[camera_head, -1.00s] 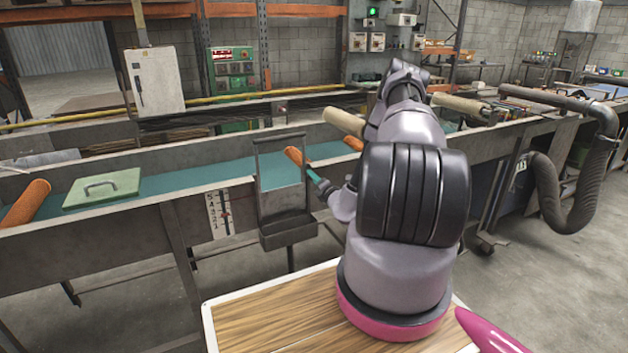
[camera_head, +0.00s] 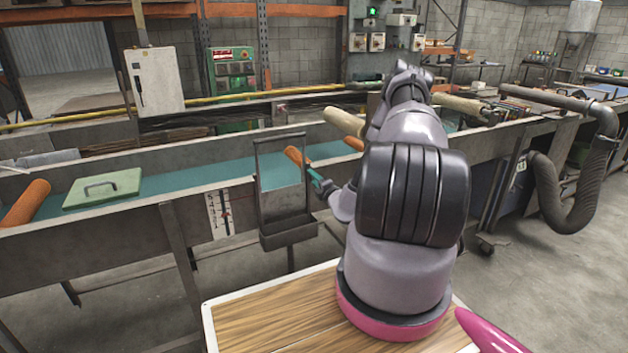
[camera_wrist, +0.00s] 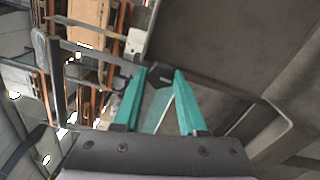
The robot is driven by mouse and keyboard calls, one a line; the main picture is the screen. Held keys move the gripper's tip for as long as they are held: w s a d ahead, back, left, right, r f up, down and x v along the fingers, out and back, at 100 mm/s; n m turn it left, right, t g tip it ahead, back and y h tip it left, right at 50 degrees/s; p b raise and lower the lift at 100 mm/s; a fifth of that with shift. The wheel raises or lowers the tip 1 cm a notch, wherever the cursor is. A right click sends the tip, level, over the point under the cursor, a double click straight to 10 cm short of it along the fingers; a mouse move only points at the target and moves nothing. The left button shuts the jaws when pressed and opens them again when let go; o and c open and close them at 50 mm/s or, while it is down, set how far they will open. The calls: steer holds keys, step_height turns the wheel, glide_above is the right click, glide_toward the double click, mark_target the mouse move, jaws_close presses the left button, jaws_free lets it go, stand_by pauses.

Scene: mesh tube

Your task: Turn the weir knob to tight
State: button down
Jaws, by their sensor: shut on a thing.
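My gripper (camera_head: 312,172) is at the right side of the grey metal weir frame (camera_head: 287,228) on the trough. In the wrist view its two teal fingers (camera_wrist: 163,72) slant inward and are shut on a small dark piece, which I take to be the weir knob (camera_wrist: 160,80). Most of the knob is hidden by the fingers, and any tight mark or pointer on it cannot be made out. In the head view the knob cannot be told apart from the gripper and frame.
A trough with a teal belt (camera_head: 200,178) runs behind the frame. Orange rollers (camera_head: 24,203) and a green lidded plate with a handle (camera_head: 103,189) lie along it. A numbered scale (camera_head: 219,213) is left of the frame. A thick hose (camera_head: 566,200) hangs at right.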

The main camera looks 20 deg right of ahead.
steer(key=shift+c, duration=2.3)
jaws_free()
steer(key=shift+s, duration=0.1)
steer(key=s, duration=1)
steer(key=shift+s+d, duration=0.2)
steer(key=shift+s, duration=0.15)
